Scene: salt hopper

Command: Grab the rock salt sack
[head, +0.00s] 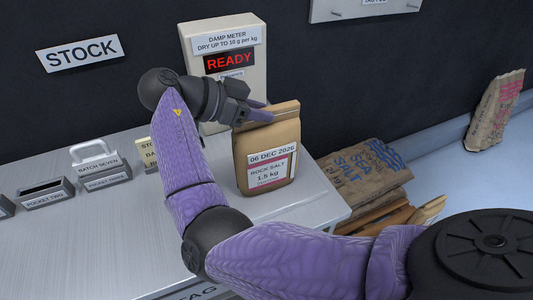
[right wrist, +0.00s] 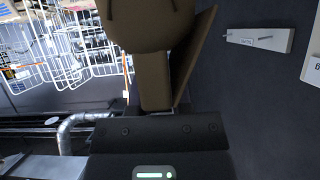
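The rock salt sack (head: 266,158) is a brown paper bag with a folded top and a white and pink label reading "ROCK SALT 1.5 kg" and "06 DEC 2026". It is upright at the right part of the metal table (head: 110,235). In the right wrist view a brown shape, likely the sack (right wrist: 150,25), fills the space before the palm; the fingertips are hidden. My left gripper is not in view.
A damp meter (head: 222,38) reading "READY" stands behind the sack. Labelled pocket holders (head: 105,178) stand on the left of the table. A sea salt sack (head: 368,180) lies beyond the table's right edge. Another brown sack (head: 494,110) leans at the far right wall.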

